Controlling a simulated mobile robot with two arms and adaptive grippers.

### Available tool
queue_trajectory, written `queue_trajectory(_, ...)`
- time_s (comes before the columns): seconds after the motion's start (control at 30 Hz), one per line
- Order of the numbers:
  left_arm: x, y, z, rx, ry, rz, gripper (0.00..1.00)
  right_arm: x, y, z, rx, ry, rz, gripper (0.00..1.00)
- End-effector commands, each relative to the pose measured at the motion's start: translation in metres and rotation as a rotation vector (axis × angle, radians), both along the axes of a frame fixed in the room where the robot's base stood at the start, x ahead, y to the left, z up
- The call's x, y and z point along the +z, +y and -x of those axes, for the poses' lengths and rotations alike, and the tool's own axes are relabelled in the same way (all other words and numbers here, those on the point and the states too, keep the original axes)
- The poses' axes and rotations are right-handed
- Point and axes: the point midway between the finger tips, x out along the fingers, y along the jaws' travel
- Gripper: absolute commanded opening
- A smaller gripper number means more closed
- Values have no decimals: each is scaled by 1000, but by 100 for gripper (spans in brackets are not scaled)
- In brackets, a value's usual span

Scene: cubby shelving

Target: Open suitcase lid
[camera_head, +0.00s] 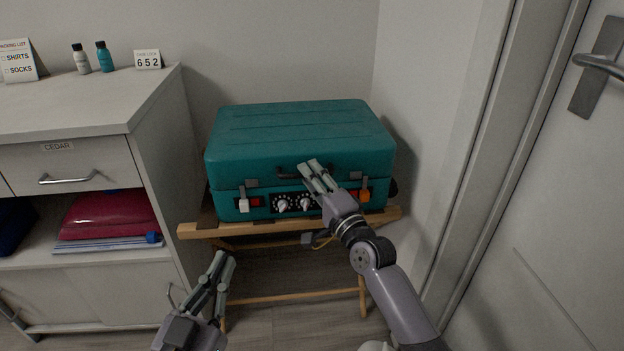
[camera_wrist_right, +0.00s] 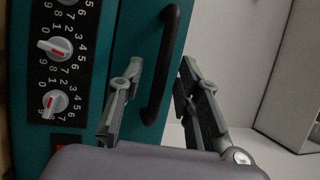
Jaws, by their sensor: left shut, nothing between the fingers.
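A teal suitcase (camera_head: 300,140) lies flat with its lid closed on a wooden stand (camera_head: 215,230). Its front has a black handle (camera_head: 290,176), dials (camera_head: 282,204), a white-tipped latch (camera_head: 243,204) at left and an orange-tipped latch (camera_head: 365,194) at right. My right gripper (camera_head: 314,172) is at the handle's right part. In the right wrist view its fingers (camera_wrist_right: 161,72) are apart, with the handle (camera_wrist_right: 160,75) appearing between them; contact is unclear. Numbered dials (camera_wrist_right: 56,48) show beside it. My left gripper (camera_head: 224,262) is shut and empty, low in front of the stand.
A white cabinet (camera_head: 150,150) with a CEDAR drawer stands left of the suitcase, with bottles (camera_head: 104,57), a 652 card (camera_head: 147,60) and a packing list (camera_head: 18,62) on top. A wall and a door (camera_head: 560,200) bound the right side.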

Motion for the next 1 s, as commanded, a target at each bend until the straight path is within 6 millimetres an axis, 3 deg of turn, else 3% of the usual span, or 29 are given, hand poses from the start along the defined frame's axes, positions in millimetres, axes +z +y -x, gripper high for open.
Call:
queue_trajectory(0.47,0,0,0,1,2,0,0,0,0,0,0,0,0,1)
queue_trajectory(1.0,-1,0,0,1,3,-1,0,-1,0,0,0,0,1,0)
